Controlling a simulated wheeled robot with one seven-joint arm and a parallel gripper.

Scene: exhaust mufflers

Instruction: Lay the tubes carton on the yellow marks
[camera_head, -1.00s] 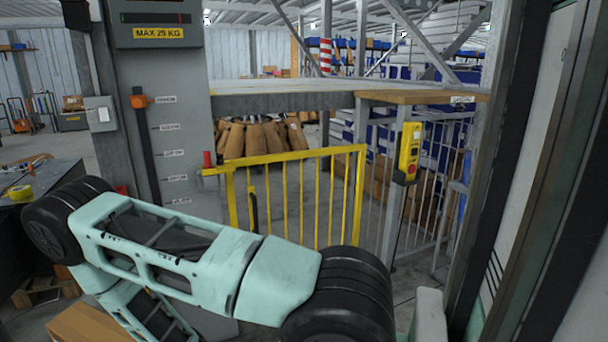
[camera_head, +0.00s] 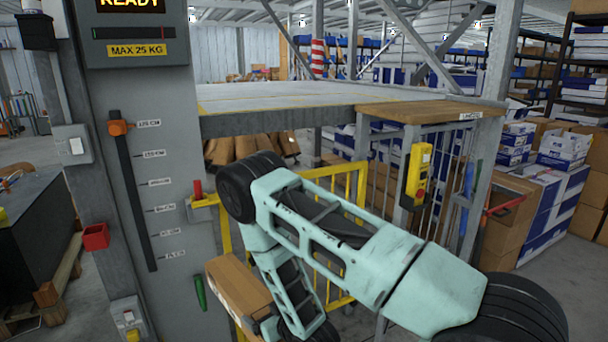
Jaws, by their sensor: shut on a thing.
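A brown carton (camera_head: 238,290) is low in the head view, left of my forearm, and tilted. My gripper (camera_head: 268,327) shows only as a small pale green part against the carton's lower right end. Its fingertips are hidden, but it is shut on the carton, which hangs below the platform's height. The raised platform (camera_head: 290,92) has a light top with thin yellow lines (camera_head: 398,89) near its edges. The carton's label is not readable.
A grey column (camera_head: 130,150) with a height scale and a red box (camera_head: 96,236) stands left. A yellow gate (camera_head: 352,185) is under the platform, behind my arm. A yellow control box (camera_head: 418,172) hangs on a post. Stacked cartons (camera_head: 540,200) fill the right. The platform's top looks clear.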

